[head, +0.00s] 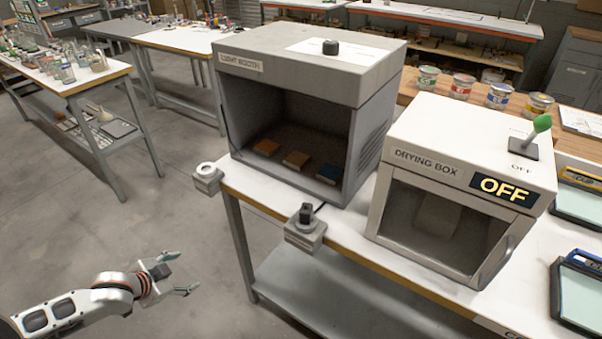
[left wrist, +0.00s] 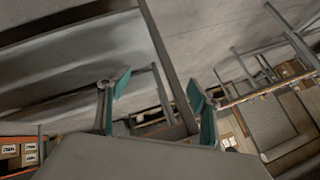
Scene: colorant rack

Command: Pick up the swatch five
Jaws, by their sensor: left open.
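Three swatches lie in a row on the floor of the grey light booth (head: 300,80): an orange-brown swatch (head: 266,147), a tan-orange swatch (head: 296,159) and a blue swatch (head: 328,172). No number is readable on them, so I cannot tell which is swatch five. A pale, blurred shape (head: 437,220) shows behind the drying box window. My left gripper (head: 181,273) is open and empty, over the floor left of the bench and apart from the booth. Its teal-padded fingers also stand apart in the left wrist view (left wrist: 158,95). My right gripper is out of view.
The drying box (head: 455,185), marked OFF, stands right of the booth. A small grey device (head: 305,232) and a white round holder (head: 207,178) sit at the bench edge (head: 360,268). Paint cans (head: 462,86) stand behind. The floor around my left gripper is clear.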

